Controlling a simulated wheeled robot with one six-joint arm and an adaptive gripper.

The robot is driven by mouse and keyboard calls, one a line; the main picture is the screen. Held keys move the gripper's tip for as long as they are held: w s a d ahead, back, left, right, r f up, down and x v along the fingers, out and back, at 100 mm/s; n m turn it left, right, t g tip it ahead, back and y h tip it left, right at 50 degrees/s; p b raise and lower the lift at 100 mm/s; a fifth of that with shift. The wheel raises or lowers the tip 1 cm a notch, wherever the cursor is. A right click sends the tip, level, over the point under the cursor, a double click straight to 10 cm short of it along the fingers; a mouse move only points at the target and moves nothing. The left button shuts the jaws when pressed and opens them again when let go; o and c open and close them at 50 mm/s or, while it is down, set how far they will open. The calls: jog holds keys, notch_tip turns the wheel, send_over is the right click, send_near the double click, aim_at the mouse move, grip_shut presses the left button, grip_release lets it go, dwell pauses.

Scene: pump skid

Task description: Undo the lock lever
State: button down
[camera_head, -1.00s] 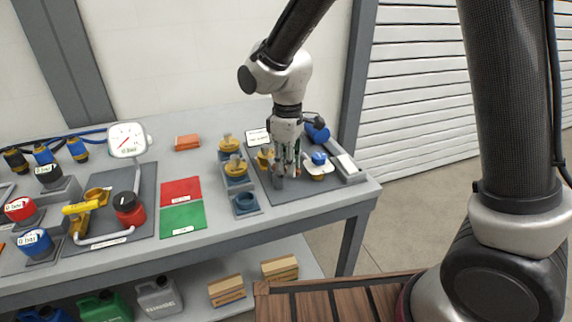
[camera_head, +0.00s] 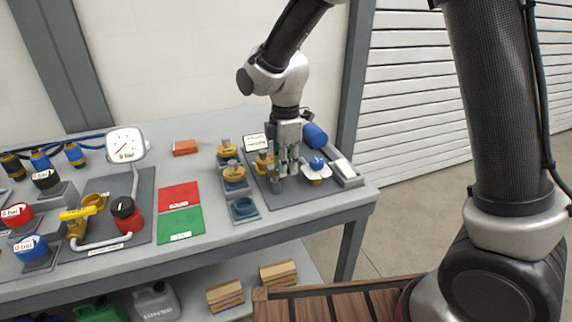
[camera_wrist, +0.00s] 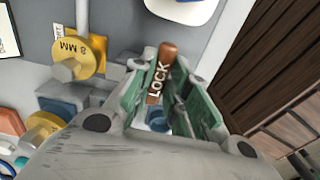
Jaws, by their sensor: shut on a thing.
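The lock lever (camera_wrist: 158,79) shows in the wrist view as an orange-brown bar marked LOCK, its rounded tip pointing up the picture. My gripper (camera_wrist: 164,90) has its green-padded fingers on either side of the lever and is shut on it. In the head view my gripper (camera_head: 285,168) points down over the dark plate at the right end of the bench. The lever is too small and too hidden by the fingers to make out there. A blue round part shows between the fingers below the lever.
A blue-topped white part (camera_head: 316,172) stands just right of my gripper, with a blue cylinder (camera_head: 315,135) behind. Yellow fittings (camera_head: 234,174) stand to the left. Red (camera_head: 178,196) and green (camera_head: 181,224) mats lie further left, with bare bench around them.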

dwell(0.5)
jog(key=c, duration=1.4)
grip_release()
notch_tip(320, 180, up, 12)
jog(key=shift+r, duration=0.1)
jog(key=s+d+r+m+t, duration=0.1)
jog(key=s+d+r+m, duration=0.1)
jog(key=s+d+m, duration=0.5)
jog(key=s+d+r+m+t, duration=0.1)
jog(key=s+d+m, duration=0.5)
jog(key=d, duration=0.7)
jog(key=s+d+r+m+t, duration=0.2)
jog(key=s+d+m, duration=0.5)
jog(key=d, duration=0.4)
jog(key=shift+s+r+m, duration=0.35)
jog(key=shift+m, duration=0.15)
